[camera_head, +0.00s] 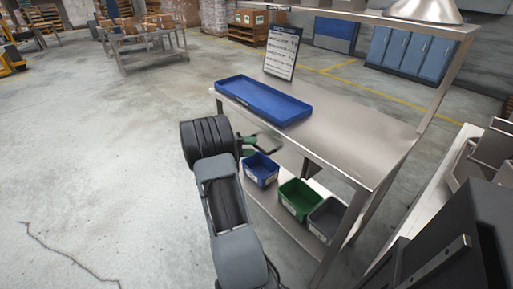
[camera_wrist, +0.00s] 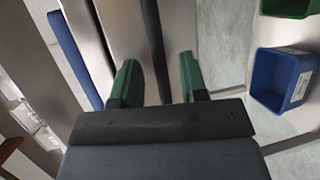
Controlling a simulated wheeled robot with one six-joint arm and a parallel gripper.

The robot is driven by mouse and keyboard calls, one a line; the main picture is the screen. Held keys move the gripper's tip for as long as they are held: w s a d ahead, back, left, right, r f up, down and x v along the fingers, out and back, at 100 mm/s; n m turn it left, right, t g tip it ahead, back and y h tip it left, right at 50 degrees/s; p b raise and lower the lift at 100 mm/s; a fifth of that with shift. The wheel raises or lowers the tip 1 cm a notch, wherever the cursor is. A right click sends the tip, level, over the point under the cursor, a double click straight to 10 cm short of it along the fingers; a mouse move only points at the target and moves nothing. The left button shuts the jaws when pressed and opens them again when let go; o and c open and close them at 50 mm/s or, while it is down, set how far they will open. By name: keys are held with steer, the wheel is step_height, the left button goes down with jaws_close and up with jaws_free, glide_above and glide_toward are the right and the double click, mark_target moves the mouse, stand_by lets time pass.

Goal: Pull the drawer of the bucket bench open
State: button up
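The steel bench (camera_head: 345,140) stands at centre right, with small bins on its lower shelf. No drawer front can be clearly made out under its top in the head view. My gripper (camera_head: 257,145) is at the bench's front edge, partly hidden by my wrist. In the wrist view my gripper (camera_wrist: 157,60) has its two green fingers well apart. A dark bar (camera_wrist: 153,35), perhaps the drawer's handle, runs between them along a steel face. I cannot tell whether the fingers touch it.
A blue tray (camera_head: 262,100) and a sign board (camera_head: 282,52) are on the bench top. Blue (camera_head: 261,170), green (camera_head: 299,198) and grey (camera_head: 328,218) bins sit below, near my gripper. The floor (camera_head: 110,170) to the left is clear. Another steel table (camera_head: 147,57) stands farther back.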

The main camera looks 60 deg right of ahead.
steer(key=shift+x, duration=1.2)
steer(key=shift+c, duration=0.4)
jaws_close()
